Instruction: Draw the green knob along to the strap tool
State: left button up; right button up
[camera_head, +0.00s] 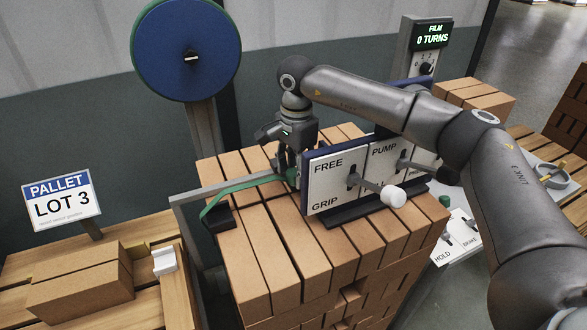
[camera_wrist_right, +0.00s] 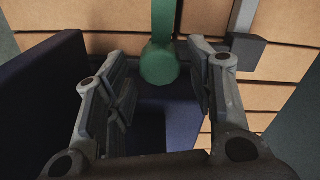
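The green knob (camera_wrist_right: 160,63) is the rounded end of a green strap (camera_head: 240,186) that runs over the brick stack. In the head view the knob (camera_head: 292,176) shows beside the left end of the strap tool, partly hidden by my fingers. The strap tool (camera_head: 325,201) is a dark blue unit with white plates marked FREE, GRIP and PUMP, on top of the bricks. My right gripper (camera_head: 287,163) points down at the knob; in the wrist view its fingers (camera_wrist_right: 163,90) stand apart, one on each side of the knob, with gaps visible. My left gripper is not in view.
The brick stack (camera_head: 266,245) fills the middle. A metal rail (camera_head: 190,194) and a dark block (camera_head: 218,219) lie at its left. The lever with a white knob (camera_head: 392,196) juts from the tool. A HOLD and BRAKE panel (camera_head: 457,238) stands at right, a LOT 3 sign (camera_head: 62,202) at left.

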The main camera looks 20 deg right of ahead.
jog(key=shift+a+r, duration=0.15)
notch_tip(320, 180, up, 12)
dwell(0.6)
dwell(0.3)
